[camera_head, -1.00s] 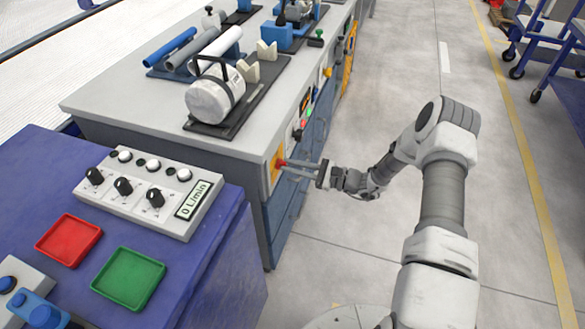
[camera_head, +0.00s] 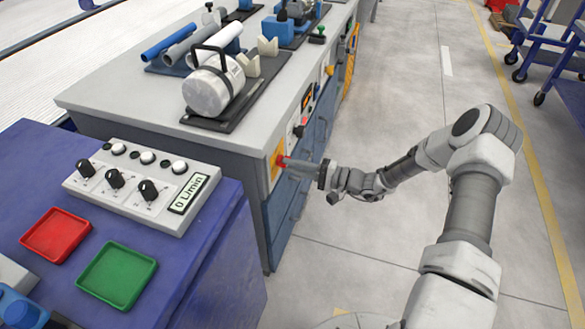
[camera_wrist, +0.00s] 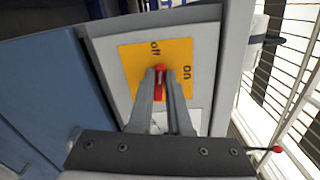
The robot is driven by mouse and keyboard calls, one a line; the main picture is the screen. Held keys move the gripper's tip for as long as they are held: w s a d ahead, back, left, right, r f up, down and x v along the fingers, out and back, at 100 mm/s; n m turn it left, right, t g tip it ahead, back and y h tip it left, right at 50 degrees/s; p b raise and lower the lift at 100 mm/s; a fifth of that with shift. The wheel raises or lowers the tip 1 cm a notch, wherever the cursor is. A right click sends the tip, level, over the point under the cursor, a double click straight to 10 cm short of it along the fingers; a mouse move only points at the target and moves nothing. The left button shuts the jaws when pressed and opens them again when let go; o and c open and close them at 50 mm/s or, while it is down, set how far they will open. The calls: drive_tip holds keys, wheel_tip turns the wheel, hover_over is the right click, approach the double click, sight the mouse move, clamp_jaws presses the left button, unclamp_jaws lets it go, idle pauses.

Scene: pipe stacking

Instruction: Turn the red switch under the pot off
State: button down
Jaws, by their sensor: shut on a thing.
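The red switch (camera_wrist: 158,83) sits on a yellow plate (camera_wrist: 130,62) marked "off" at the top and "on" at the right in the wrist view. Its red handle lies roughly upright in that view, in line with the "off" side. My gripper (camera_wrist: 161,75) is shut on the handle, with one finger on each side. In the head view, my gripper (camera_head: 286,163) reaches the red switch (camera_head: 279,160) on the bench's end panel. The white round vessel with a black handle (camera_head: 207,93), which looks like the pot, lies on the bench top above. The fingers partly hide the switch.
A blue cabinet in front (camera_head: 215,245) carries a panel of knobs (camera_head: 140,185), a red tray (camera_head: 56,236) and a green tray (camera_head: 118,276). Blue carts (camera_head: 550,45) stand at the far right. The floor right of the bench is open.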

drive_tip(key=shift+f+n+b, duration=0.15)
drive_tip(key=shift+n+b, duration=0.3)
drive_tip(key=shift+n, duration=0.75)
drive_tip(key=c, duration=0.9)
unclamp_jaws()
drive_tip(key=shift+o, duration=0.2)
drive_tip(key=p+v, duration=0.3)
drive_tip(key=v, duration=1.4)
drive_tip(key=shift+d, duration=0.25)
drive_tip(key=shift+s, duration=0.1)
